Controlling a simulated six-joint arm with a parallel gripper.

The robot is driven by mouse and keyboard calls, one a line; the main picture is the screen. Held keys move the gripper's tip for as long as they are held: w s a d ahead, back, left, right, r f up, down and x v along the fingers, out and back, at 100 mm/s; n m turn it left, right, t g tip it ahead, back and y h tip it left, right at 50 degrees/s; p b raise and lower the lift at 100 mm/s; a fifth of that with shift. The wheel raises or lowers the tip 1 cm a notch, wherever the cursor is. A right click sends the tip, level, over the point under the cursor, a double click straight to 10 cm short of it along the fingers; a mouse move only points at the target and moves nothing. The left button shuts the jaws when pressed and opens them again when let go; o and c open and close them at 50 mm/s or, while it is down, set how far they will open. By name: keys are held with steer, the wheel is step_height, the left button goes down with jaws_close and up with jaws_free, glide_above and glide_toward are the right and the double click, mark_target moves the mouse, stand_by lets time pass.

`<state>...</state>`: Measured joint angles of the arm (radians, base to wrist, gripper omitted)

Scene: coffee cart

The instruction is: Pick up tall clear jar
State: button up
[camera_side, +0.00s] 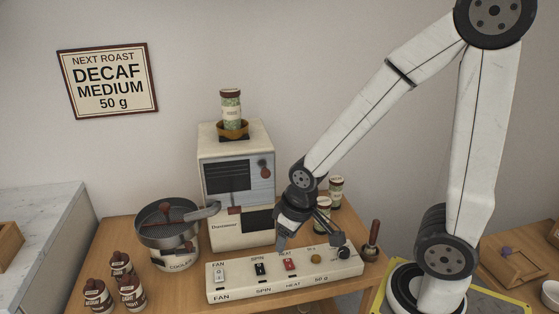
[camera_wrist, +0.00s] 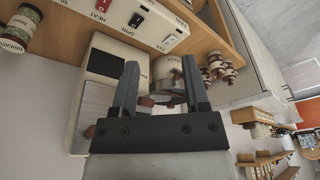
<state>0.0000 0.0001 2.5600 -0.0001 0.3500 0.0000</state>
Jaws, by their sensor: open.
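A clear jar with green contents and a brown lid (camera_side: 231,108) stands upright in a brown bowl (camera_side: 233,129) on top of the cream roaster. Two similar jars, one farther back (camera_side: 336,190) and one nearer (camera_side: 322,207), stand right of the roaster, the nearer one partly hidden by my gripper. I cannot tell which is the tall clear jar. A jar with green contents also shows at the upper left of the wrist view (camera_wrist: 20,30). My gripper (camera_side: 309,240) is open, pointing down above the control panel. In the wrist view my gripper's fingers (camera_wrist: 160,80) are apart, nothing gripped.
The roaster (camera_side: 210,160) stands behind the switch panel (camera_side: 230,285). A round cooler pan (camera_side: 170,242) is at its left. Several brown-capped jars (camera_side: 97,294) stand at the front left. A brown-handled tool (camera_side: 374,238) is right of the panel. A sign reads decaf, medium, 50 g.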

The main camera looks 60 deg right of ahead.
steer(key=o, duration=0.6)
steer(key=shift+c, duration=0.2)
steer(key=t, duration=1.1)
glide_toward(239, 98)
steer(key=w+a+f, duration=0.4)
steer(key=f, duration=0.1)
steer(key=d+r+y, duration=0.1)
steer(key=d+n, duration=0.1)
steer(key=w+d+r+n+y, duration=0.1)
steer(key=d, duration=0.1)
steer(key=shift+d+r+t+y, duration=0.1)
steer(key=shift+r+t+y, duration=0.2)
steer(key=shift+t, duration=0.1)
steer(key=shift+s+d+r, duration=0.1)
steer(key=shift+d, duration=0.15)
